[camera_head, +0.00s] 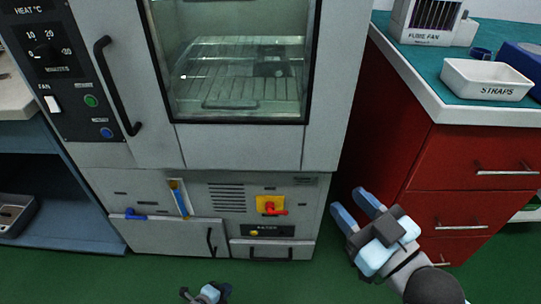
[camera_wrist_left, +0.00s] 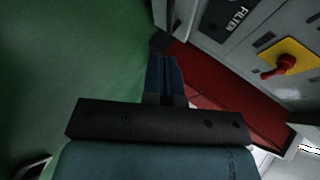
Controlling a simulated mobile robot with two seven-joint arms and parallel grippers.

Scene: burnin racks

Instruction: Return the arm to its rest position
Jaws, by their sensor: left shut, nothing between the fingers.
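My left gripper (camera_head: 207,293) shows small at the bottom edge of the head view, in front of the oven's base, with its arm mostly out of frame. In the left wrist view its blue fingers (camera_wrist_left: 165,76) are together with nothing between them. My right gripper (camera_head: 348,199) is at the lower right of the head view, between the oven and the red cabinet. Its two blue fingers are apart and empty, pointing up and left in the picture.
The grey oven (camera_head: 240,152) stands ahead, with a red switch on a yellow plate (camera_head: 270,205). A blue shelf unit (camera_head: 62,215) stands left. Green floor (camera_head: 145,280) is open in front.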

